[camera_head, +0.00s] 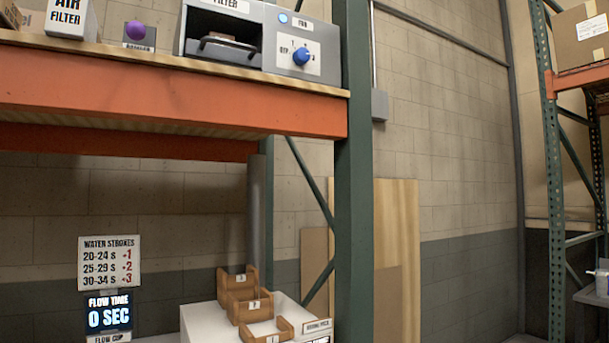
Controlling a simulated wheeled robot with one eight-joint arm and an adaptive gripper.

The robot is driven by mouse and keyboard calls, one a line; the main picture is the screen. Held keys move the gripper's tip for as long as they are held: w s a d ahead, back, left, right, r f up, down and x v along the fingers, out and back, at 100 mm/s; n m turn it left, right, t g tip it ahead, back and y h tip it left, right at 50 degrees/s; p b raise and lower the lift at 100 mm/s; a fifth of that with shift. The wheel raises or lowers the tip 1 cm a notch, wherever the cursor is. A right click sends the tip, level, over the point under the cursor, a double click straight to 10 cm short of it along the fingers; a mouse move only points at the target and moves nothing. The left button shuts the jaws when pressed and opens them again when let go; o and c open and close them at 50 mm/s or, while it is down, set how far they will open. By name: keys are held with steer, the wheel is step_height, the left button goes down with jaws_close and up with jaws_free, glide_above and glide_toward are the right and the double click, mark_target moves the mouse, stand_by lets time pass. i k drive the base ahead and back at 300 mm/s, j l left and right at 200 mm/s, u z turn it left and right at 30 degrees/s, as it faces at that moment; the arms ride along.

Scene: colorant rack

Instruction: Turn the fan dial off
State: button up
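The blue fan dial (302,56) is on the front of a grey box with a FAN label (303,23), at the right end of the upper shelf. Small position marks surround the dial, but I cannot tell for sure which one it points to. A round blue light (283,18) shows left of the label. My gripper is not in view, and nothing covers the dial.
A filter slot (226,50) sits left of the dial, with a purple knob (136,30) and an air filter box (71,19) further left. The orange shelf beam (200,97) runs below. A green post (353,200) stands right. Wooden bins (249,306) sit lower down.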

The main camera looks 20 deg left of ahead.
mark_target(302, 55)
steer(key=u, duration=1.35)
